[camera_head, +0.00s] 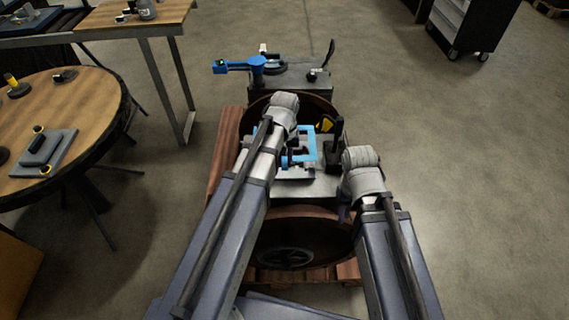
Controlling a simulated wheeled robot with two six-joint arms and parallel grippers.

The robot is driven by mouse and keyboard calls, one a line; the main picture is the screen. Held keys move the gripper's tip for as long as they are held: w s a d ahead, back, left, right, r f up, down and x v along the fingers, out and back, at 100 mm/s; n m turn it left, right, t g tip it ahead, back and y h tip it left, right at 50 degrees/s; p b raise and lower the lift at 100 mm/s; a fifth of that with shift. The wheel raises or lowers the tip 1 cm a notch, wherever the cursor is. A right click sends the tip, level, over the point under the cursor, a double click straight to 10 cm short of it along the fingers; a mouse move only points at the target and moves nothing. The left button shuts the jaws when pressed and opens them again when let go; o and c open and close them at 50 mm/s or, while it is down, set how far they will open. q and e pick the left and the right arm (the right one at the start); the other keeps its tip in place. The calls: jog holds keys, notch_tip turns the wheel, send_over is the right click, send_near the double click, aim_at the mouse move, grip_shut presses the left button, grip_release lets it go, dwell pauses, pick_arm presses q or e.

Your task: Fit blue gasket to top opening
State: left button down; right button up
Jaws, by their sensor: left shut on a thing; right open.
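The blue gasket (312,143) is a square, bright blue frame over the grey top of the engine (318,186). My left gripper (290,158) is shut on the gasket, with its wrist above and its jaws pointing down. I cannot tell whether the gasket touches the top or hangs just above it. The top opening is mostly hidden under the gasket and my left arm; dark cut-outs show there.
A blue tool with a green light (238,66) sits on the grey rear part of the engine. A black cabinet (475,25) is far right. The right floor is clear.

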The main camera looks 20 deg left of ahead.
pick_arm(q)
notch_tip(320, 180, down, 7)
jog(key=b, duration=0.7)
jog(key=shift+f+b, duration=0.9)
dwell(0.8)
dwell(0.5)
jog(key=c, duration=0.7)
grip_release()
jog(key=shift+r, duration=0.15)
notch_tip(320, 180, up, 8)
jog(key=p, duration=0.8)
jog(key=shift+f, duration=0.2)
